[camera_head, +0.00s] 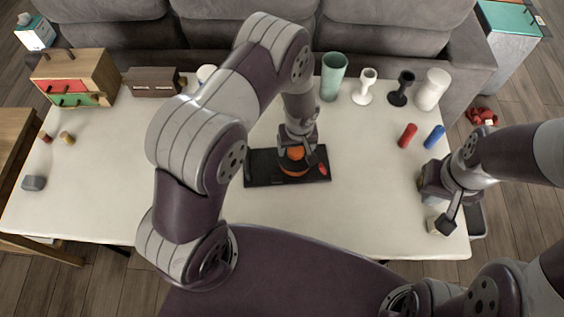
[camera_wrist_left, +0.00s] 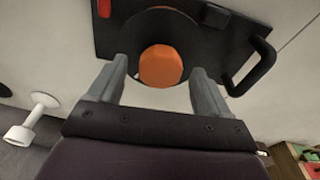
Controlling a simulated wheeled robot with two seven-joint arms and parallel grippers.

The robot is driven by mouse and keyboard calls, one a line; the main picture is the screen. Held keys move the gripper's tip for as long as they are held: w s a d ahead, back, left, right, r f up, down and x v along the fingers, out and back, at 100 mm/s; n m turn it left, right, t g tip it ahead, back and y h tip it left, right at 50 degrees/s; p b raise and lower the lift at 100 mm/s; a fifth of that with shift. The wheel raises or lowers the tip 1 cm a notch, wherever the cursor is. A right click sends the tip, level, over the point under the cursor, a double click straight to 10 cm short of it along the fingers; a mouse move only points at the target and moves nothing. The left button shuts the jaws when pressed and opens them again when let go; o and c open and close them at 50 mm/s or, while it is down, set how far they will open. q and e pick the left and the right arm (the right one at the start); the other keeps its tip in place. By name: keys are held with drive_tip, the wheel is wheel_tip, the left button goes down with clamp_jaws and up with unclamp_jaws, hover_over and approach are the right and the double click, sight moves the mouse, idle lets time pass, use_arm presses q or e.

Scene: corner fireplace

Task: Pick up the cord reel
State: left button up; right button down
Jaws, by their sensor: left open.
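The cord reel, a round dark piece with an orange core (camera_head: 293,168), sits on a black board with a handle (camera_head: 262,178) in the middle of the table. In the left wrist view its orange core (camera_wrist_left: 161,66) shows between the fingertips, and the black board (camera_wrist_left: 225,45) lies behind it. My left gripper (camera_head: 297,145) is open above the reel, pointing down, with one finger on either side of the orange core. Whether the fingers touch it cannot be told. My right gripper (camera_head: 444,218) is over the table's right edge; its jaws are unclear.
A green cup (camera_head: 333,78), white goblet (camera_head: 365,87), black goblet (camera_head: 401,88) and white cylinder (camera_head: 432,90) stand at the back. Red (camera_head: 408,135) and blue (camera_head: 434,137) cylinders lie at the right. A small drawer chest (camera_head: 75,78) stands back left. The table's left part is mostly clear.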

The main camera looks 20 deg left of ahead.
use_arm(q)
drive_tip(key=shift+w+f, duration=0.1)
drive_tip(key=shift+f, duration=0.1)
drive_tip(key=shift+s+r, duration=0.15)
drive_tip(key=shift+s, duration=0.05)
drive_tip(key=c, duration=0.7)
drive_tip(key=shift+w, duration=0.1)
clamp_jaws()
